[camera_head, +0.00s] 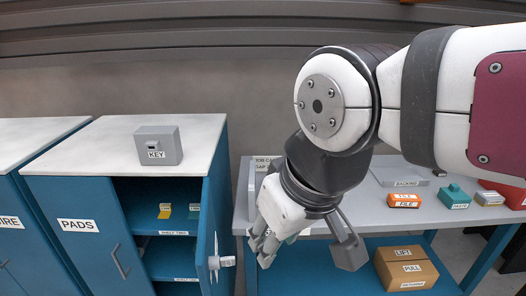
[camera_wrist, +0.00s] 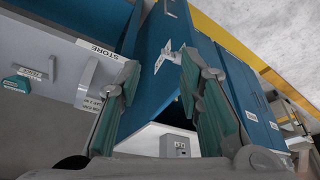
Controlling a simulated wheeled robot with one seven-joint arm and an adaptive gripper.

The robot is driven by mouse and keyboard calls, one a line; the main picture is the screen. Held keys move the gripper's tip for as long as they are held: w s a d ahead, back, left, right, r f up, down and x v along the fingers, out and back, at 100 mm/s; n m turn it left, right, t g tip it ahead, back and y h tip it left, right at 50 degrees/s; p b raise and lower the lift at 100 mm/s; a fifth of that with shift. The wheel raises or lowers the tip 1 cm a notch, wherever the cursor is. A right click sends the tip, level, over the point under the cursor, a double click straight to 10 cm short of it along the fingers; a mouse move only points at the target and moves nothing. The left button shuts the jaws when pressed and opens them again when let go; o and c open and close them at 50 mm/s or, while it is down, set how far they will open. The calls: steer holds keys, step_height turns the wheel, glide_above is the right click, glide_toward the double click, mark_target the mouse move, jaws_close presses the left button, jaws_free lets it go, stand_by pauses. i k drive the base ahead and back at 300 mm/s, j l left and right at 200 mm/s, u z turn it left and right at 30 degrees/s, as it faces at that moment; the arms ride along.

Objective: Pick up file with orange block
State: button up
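The orange block (camera_head: 405,200), labelled FILE, lies on the grey bench (camera_head: 345,205) at the right in the head view. It does not show in the wrist view. My gripper (camera_head: 265,248) points down to the left of it, well apart, beside the open cabinet door and the bench's left end. In the wrist view my gripper (camera_wrist: 160,65) has its two fingers apart with nothing between them.
The open blue door (camera_head: 216,230) with its handle stands close to my gripper. A cabinet (camera_head: 75,165) bears a grey KEY box (camera_head: 158,146). A teal block (camera_head: 454,196) sits right of the orange block. A cardboard box (camera_head: 405,268) stands on the lower shelf.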

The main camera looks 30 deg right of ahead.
mark_target(393, 199)
steer(key=z, duration=1.65)
steer(key=i+u, duration=0.25)
steer(key=i+l+u, duration=0.25)
steer(key=i+j, duration=0.1)
